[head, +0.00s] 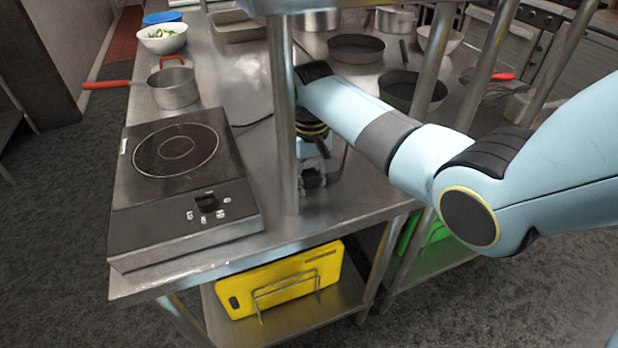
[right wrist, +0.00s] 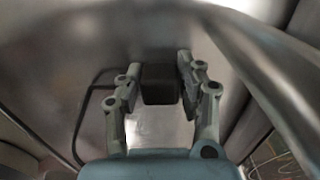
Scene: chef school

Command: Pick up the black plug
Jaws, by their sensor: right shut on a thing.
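The black plug (right wrist: 161,84) is a dark block between the two fingers of my right gripper (right wrist: 161,86) in the right wrist view. The fingers are closed on its sides, just above or at the steel surface. In the head view my right gripper (head: 312,176) points down at the steel table, behind the upright post, and the plug cannot be made out there. A black cable (right wrist: 87,115) loops to the left of the gripper in the right wrist view. My left gripper is not in view.
An induction cooker (head: 180,175) sits on the steel table (head: 275,232) left of the post (head: 284,120). A pot with red handles (head: 173,88), a white bowl (head: 162,40) and several pans stand farther back. Yellow boards (head: 280,285) are on the lower shelf.

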